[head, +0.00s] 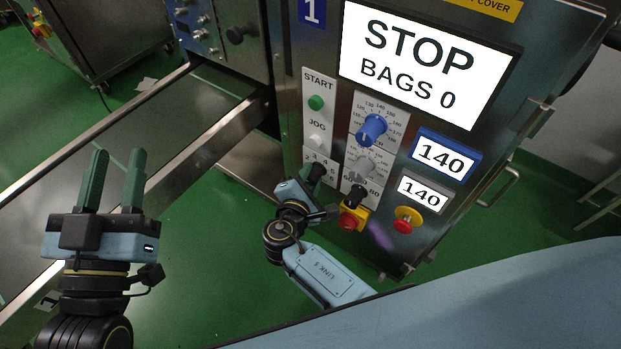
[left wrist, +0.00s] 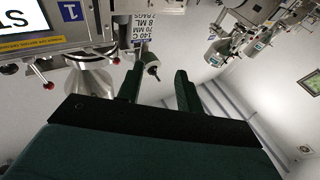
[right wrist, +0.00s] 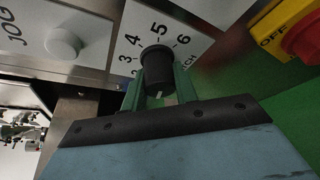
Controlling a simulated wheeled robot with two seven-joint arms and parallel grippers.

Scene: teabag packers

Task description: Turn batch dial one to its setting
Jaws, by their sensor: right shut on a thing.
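The batch dial (right wrist: 157,68) is a black round knob on a white plate numbered around it, with 3, 4, 5 and 6 readable in the right wrist view. A short white mark shows low on the knob. My right gripper (right wrist: 159,92) has its green fingers on both sides of the knob and is shut on it. In the head view my right gripper (head: 312,186) is at the panel, below the START and JOG buttons, and largely covers the dial. My left gripper (head: 116,160) is open and empty, away from the panel at the left.
The display (head: 428,68) reads STOP, BAGS 0. A blue knob (head: 371,129) and a grey knob (head: 359,168) are right of the dial. A yellow-red OFF switch (head: 352,218) sits close below right. A red button (head: 407,221) is further right. A metal conveyor (head: 190,140) lies left.

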